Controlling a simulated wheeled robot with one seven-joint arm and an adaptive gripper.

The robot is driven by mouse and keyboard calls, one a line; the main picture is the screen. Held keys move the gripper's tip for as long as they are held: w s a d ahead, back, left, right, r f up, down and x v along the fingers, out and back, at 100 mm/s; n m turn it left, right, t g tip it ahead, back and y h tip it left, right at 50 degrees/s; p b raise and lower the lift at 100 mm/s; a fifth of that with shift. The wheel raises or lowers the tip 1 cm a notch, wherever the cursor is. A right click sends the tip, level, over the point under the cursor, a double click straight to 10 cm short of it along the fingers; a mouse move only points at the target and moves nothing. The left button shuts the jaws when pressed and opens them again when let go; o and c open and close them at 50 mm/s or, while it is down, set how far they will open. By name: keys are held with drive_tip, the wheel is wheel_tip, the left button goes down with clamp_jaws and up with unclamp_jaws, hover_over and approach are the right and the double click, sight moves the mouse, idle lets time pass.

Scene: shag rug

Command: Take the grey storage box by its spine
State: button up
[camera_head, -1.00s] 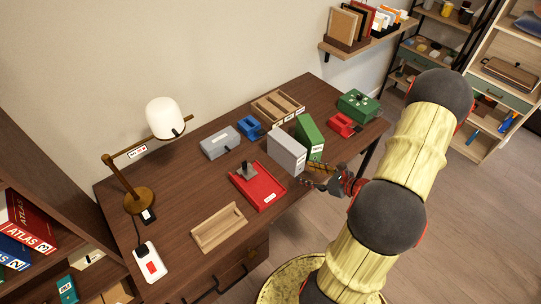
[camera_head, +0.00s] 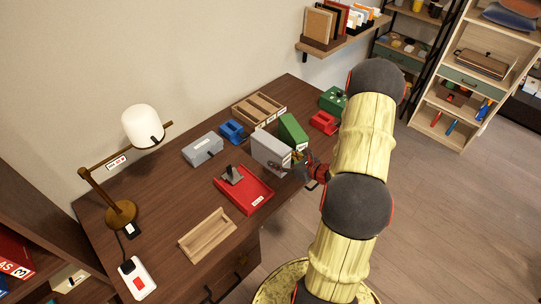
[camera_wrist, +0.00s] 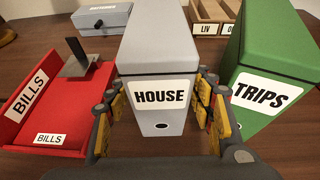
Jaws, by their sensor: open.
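The grey storage box (camera_head: 268,152) stands upright on the desk. In the wrist view the grey box (camera_wrist: 158,60) shows its spine with a HOUSE label and a small hole below it. My gripper (camera_wrist: 160,118) is open, with one finger on each side of the spine's lower part; whether the fingers touch it I cannot tell. In the head view my gripper (camera_head: 292,166) is at the front end of the box. The green box (camera_wrist: 262,70) labelled TRIPS stands close on the right, and it also shows in the head view (camera_head: 293,132).
A red tray (camera_head: 243,192) labelled BILLS with a dark stamp-like object lies left of the grey box. A grey case (camera_head: 203,147), a blue item (camera_head: 232,131) and a wooden compartment tray (camera_head: 259,107) sit behind. A lamp (camera_head: 143,126) stands at left.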

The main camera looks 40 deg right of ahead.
drive_tip(key=shift+x, duration=1.35)
drive_tip(key=c, duration=0.3)
drive_tip(key=c, duration=1)
